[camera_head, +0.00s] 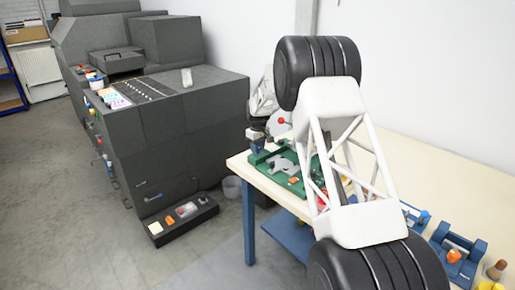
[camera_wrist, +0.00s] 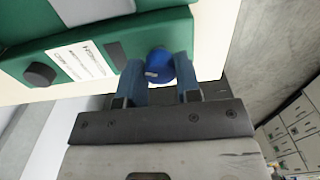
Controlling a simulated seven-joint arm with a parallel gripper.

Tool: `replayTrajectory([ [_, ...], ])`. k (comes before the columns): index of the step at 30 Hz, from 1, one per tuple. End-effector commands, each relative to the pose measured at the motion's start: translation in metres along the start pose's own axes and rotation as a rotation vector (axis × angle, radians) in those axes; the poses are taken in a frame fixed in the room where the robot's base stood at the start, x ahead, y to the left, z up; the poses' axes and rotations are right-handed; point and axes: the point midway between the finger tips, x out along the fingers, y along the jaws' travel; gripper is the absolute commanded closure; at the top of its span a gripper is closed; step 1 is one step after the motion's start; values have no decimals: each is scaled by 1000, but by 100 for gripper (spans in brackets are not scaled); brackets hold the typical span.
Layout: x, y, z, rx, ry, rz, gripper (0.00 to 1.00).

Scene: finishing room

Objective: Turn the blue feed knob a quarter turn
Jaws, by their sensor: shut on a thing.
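The blue feed knob (camera_wrist: 160,62) is on the edge of a green machine (camera_wrist: 130,30) in the wrist view. It has a small pale mark on its face. My gripper (camera_wrist: 158,68) has its two blue fingers on either side of the knob and is shut on it. In the head view the green machine (camera_head: 272,158) stands at the near left corner of the pale bench, partly behind my arm. I cannot make out the blue knob there.
A black knob (camera_wrist: 40,74) and a white label (camera_wrist: 80,60) are on the same green face. Blue fixtures (camera_head: 455,250) with orange parts stand farther right on the bench (camera_head: 425,165). A large dark grey machine (camera_head: 180,125) stands left across open floor.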

Motion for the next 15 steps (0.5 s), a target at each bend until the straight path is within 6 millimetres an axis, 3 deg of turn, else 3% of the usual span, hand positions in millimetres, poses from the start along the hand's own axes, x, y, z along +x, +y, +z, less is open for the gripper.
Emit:
replayTrajectory([
  [15, 0, 0, 1, 488, 6, 0, 92],
])
